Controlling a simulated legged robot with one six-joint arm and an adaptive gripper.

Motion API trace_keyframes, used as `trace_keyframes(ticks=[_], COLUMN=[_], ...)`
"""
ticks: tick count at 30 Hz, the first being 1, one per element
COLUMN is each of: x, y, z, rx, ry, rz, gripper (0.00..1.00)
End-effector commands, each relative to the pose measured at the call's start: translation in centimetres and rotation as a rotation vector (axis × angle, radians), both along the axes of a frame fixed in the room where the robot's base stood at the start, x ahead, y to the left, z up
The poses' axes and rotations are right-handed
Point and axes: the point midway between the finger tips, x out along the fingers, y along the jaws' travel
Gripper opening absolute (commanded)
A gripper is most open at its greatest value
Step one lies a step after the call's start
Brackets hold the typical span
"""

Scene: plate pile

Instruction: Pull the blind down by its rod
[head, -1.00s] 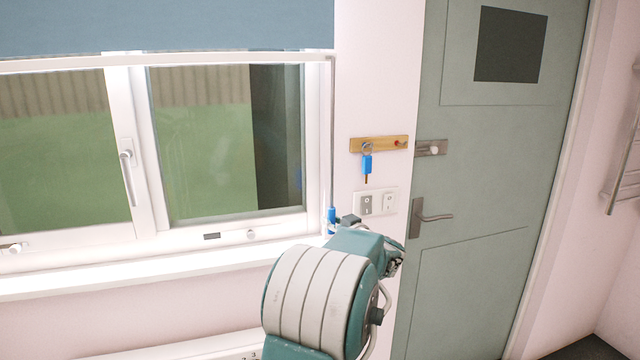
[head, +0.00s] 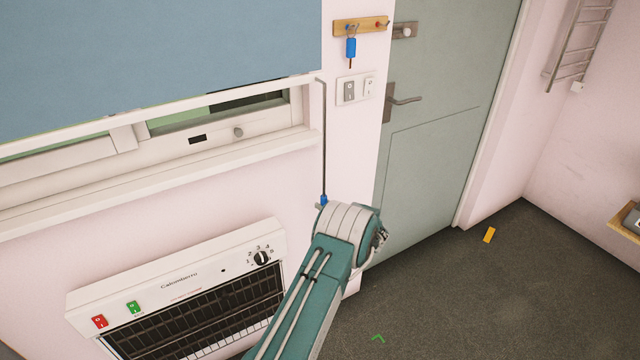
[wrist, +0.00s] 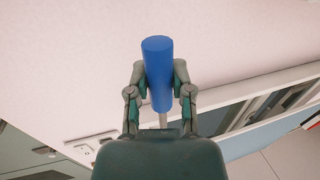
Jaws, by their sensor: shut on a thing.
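The blue blind (head: 170,50) covers most of the window, and its white bottom bar (head: 200,101) hangs a little above the sill. A thin grey rod (head: 324,140) hangs from the bar's right end. The rod's blue handle (head: 323,201) shows just above my arm in the head view. In the wrist view the blue handle (wrist: 157,68) sits between the two fingers of my gripper (wrist: 157,85), which is shut on it. In the head view my arm hides the gripper.
A white heater (head: 190,290) is on the wall below the window sill (head: 170,182). A key rack (head: 360,25) and switches (head: 357,88) are right of the window, beside a grey-green door (head: 445,120). The dark floor at right is mostly clear, with a small yellow object (head: 489,235).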

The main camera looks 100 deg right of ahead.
Motion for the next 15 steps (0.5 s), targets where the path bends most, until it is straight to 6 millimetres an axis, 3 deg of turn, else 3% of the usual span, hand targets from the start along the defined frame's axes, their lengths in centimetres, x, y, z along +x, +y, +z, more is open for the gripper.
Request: trace_keyframes(ticks=[6,15], x=[0.1,0.1], y=[-0.1,-0.2], z=[-3.9,-5.5], rx=[0.001,0.000], ry=[0.001,0.002], rz=[0.000,-0.001], gripper=[0.00,0.00])
